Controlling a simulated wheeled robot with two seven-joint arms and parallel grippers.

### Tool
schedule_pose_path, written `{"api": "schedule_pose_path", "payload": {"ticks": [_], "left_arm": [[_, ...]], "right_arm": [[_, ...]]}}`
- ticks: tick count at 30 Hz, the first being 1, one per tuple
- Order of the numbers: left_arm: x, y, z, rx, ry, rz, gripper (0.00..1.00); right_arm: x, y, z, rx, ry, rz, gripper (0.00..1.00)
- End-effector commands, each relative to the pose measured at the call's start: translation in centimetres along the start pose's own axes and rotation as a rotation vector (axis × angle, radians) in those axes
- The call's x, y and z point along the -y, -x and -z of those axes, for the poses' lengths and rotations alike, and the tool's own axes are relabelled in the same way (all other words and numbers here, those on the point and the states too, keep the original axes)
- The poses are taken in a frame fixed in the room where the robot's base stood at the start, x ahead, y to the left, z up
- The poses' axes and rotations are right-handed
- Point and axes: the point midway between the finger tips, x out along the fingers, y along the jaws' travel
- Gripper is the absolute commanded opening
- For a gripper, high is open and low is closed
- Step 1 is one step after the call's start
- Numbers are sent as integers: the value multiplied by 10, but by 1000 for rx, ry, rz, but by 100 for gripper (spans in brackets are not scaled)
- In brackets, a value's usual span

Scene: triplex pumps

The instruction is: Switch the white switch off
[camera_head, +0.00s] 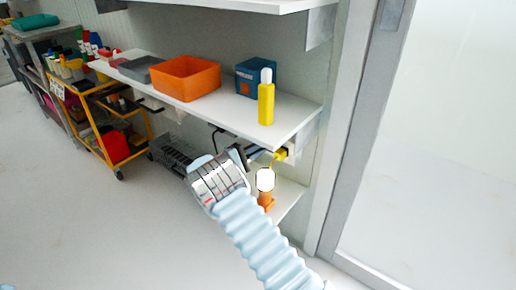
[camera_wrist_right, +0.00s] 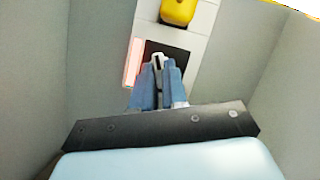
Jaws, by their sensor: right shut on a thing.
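My right gripper (camera_wrist_right: 158,82) reaches a white strip (camera_wrist_right: 202,35) on the grey wall, with its blue fingers against a dark square on the strip. A small white piece, which looks like the white switch (camera_wrist_right: 158,60), shows between the fingertips, and the fingers are shut on it. Its on or off position cannot be told. In the head view the right gripper (camera_head: 256,154) is under the middle shelf, with its wrist hiding most of the switch area. My left gripper is in neither view.
A yellow plug (camera_wrist_right: 178,11) sits on the strip just beyond the fingers. A pinkish-red strip (camera_wrist_right: 133,62) is left of them. The shelf (camera_head: 290,112) overhead carries a yellow bottle (camera_head: 266,104), a blue box (camera_head: 257,76) and an orange bin (camera_head: 187,79). An orange-based object (camera_head: 266,200) stands below.

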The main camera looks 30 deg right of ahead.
Motion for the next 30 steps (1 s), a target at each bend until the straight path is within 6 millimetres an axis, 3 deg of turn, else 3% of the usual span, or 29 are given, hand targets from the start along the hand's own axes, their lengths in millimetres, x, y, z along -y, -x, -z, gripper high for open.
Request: {"api": "schedule_pose_path", "payload": {"ticks": [30], "left_arm": [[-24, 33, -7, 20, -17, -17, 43]], "right_arm": [[7, 0, -4, -2, 827, -342, 0]]}}
